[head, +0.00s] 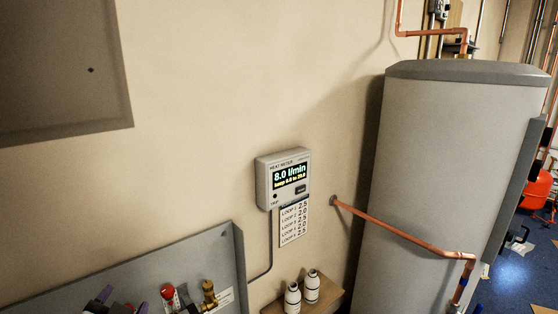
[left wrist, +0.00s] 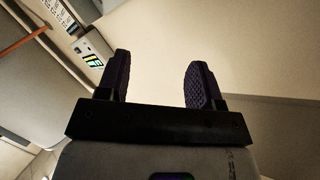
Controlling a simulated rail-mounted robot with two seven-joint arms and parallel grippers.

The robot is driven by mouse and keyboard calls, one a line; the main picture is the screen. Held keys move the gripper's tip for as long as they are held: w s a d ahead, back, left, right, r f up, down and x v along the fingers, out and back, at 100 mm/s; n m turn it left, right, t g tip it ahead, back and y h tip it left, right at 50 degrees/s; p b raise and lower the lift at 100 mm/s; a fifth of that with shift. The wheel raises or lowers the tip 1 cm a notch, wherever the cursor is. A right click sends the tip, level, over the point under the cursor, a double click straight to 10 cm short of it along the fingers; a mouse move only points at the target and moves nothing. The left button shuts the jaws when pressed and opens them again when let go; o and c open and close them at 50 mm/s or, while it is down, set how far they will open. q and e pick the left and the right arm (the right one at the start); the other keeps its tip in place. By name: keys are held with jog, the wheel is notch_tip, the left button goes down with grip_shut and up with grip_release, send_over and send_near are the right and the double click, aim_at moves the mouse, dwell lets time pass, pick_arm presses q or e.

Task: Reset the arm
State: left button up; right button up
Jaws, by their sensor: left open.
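My left gripper (head: 123,301) shows only in part at the bottom left edge of the head view, in front of the grey panel. In the left wrist view its two dark purple ribbed fingers (left wrist: 160,68) stand wide apart. Nothing is between them, only plain wall behind. My right gripper is in neither view.
A heat meter (head: 284,180) reading 8.0 l/min hangs on the wall above a loop list (head: 294,224). A grey tank (head: 440,150) with a copper pipe (head: 400,232) stands right. The grey panel (head: 190,255) bears valves. Two white bottles (head: 292,298) stand on a wooden shelf.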

pick_arm(q)
jog(key=s+d+f+n+g+h, duration=0.1)
jog(key=s+d+f+g, duration=0.1)
jog(key=s+f, duration=0.5)
jog(key=s+d+f+g+h, duration=0.1)
jog(key=s+f+g+h, duration=0.15)
jog(key=f, duration=0.85)
jog(key=s+d+f+n+g, duration=0.1)
jog(key=s+d+f+g, duration=0.15)
jog(key=s+f, duration=0.45)
jog(key=s+d+f+g+p, duration=0.1)
jog(key=s+f+g, duration=0.4)
jog(key=s+f, duration=0.75)
notch_tip(320, 180, up, 39)
jog(key=p, duration=3.7)
jog(key=shift+s+d+n+t+h, duration=0.15)
jog(key=shift+s+n+t+h, duration=0.15)
jog(key=shift+s+h, duration=0.1)
